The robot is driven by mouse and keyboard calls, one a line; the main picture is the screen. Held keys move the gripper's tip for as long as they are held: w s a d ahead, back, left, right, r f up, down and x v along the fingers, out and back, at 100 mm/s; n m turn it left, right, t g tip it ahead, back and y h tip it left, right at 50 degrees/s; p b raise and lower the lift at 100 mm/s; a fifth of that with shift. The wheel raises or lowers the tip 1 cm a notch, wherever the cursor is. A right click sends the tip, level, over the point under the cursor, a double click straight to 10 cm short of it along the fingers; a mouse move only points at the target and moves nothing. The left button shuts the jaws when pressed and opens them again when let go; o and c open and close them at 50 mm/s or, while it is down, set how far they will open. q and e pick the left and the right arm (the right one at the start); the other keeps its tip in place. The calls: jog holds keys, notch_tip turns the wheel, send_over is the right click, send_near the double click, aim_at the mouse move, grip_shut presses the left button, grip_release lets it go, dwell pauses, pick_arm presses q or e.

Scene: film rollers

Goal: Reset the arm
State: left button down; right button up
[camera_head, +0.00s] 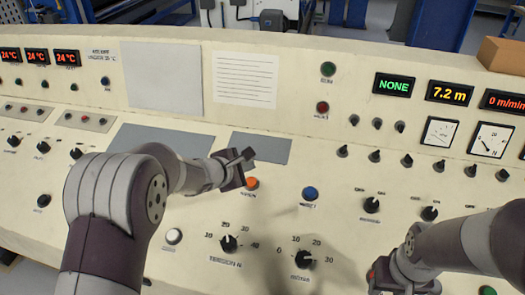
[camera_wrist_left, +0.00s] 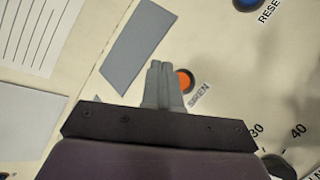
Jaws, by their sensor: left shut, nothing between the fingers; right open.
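My left gripper (camera_head: 247,156) is shut and empty, held over the sloped panel just above the orange button (camera_head: 252,183). In the left wrist view its closed fingers (camera_wrist_left: 158,68) are beside the orange button (camera_wrist_left: 184,80) labelled SIREN and partly overlap it; whether they touch it I cannot tell. My right gripper (camera_head: 374,276) is low at the right of the head view, over the panel's front part. It is open, with nothing seen in it, and is partly hidden by its own arm.
The cream control panel (camera_head: 300,135) fills the view. A blue button (camera_head: 310,194) lies right of the orange one. Two dials (camera_head: 228,243) (camera_head: 303,259) and a white button (camera_head: 173,236) are nearer. Black knobs (camera_head: 371,204) stand at right, and displays (camera_head: 394,85) at the back.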

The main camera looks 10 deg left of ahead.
pick_arm(q)
jog(key=s+f+m+g, duration=0.1)
jog(key=s+d+f+m+g, duration=0.1)
jog(key=s+f, duration=0.1)
jog(key=shift+s+m, duration=0.3)
jog(key=s+m+g, duration=0.1)
jog(key=s+m, duration=0.1)
jog(key=s, duration=0.1)
jog(key=s+f+m+g, duration=0.1)
jog(key=s+m+g, duration=0.1)
jog(key=s, duration=0.1)
jog(key=s+f+m+g, duration=0.1)
jog(key=s+m, duration=0.2)
jog(key=shift+s+d+g, duration=0.3)
jog(key=shift+s+d, duration=0.05)
jog(key=shift+d, duration=0.05)
jog(key=s+a+r+m+g+y+p, duration=0.1)
jog(key=s+m+y, duration=0.1)
jog(key=s+m, duration=0.3)
jog(key=s+a+r+m+g+y+p, duration=0.1)
jog(key=s+a+r+m+y, duration=0.1)
jog(key=s+m, duration=0.4)
jog(key=shift+s+a+m+g, duration=0.25)
jog(key=shift+a+m+g, duration=0.05)
jog(key=shift+m+g, duration=0.1)
